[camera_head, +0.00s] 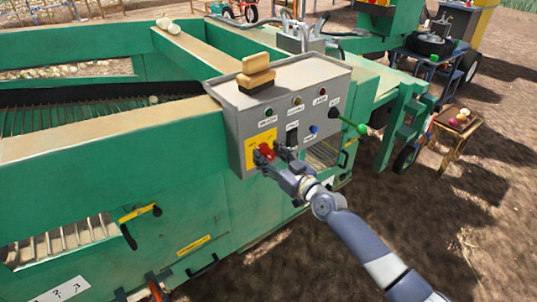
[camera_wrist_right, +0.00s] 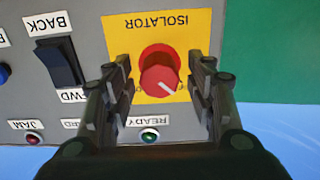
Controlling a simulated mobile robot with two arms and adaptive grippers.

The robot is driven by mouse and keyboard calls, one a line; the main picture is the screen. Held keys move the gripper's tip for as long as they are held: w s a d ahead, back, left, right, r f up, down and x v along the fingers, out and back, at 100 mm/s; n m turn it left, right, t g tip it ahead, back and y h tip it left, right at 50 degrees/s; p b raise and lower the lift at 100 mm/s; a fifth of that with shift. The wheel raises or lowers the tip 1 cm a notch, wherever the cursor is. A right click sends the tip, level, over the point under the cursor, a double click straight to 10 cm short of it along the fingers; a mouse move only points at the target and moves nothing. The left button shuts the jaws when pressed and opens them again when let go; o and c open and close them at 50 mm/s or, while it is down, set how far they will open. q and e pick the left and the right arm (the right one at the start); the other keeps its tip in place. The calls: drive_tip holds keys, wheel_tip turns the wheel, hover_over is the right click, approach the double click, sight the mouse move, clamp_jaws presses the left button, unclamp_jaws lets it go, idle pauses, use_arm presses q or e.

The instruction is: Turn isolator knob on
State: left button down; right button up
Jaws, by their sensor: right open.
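The red isolator knob (camera_head: 267,151) sits on a yellow plate (camera_head: 251,157) at the lower left of the grey control box (camera_head: 290,90). In the right wrist view, the red knob (camera_wrist_right: 160,75) shows a white pointer line, under the upside-down word ISOLATOR on the yellow plate (camera_wrist_right: 197,40). My right gripper (camera_head: 274,152) is open in front of the plate. In the wrist view its fingers (camera_wrist_right: 160,85) stand on either side of the knob, with visible space between them and it; I cannot tell how near they are in depth. My left gripper is not in view.
A black FWD/BACK rocker switch (camera_wrist_right: 61,62) lies beside the isolator plate. A green READY lamp (camera_wrist_right: 149,136) and a red JAM lamp (camera_wrist_right: 33,138) are close by. A green-tipped lever (camera_head: 361,129) sticks out at the box's right.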

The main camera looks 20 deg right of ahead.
drive_tip(key=shift+w+a, duration=0.1)
drive_tip(key=shift+w, duration=0.3)
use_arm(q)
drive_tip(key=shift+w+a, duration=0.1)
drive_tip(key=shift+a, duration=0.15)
use_arm(e)
drive_tip(key=shift+c, duration=0.3)
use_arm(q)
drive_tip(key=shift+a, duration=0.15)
use_arm(e)
drive_tip(key=c, duration=1)
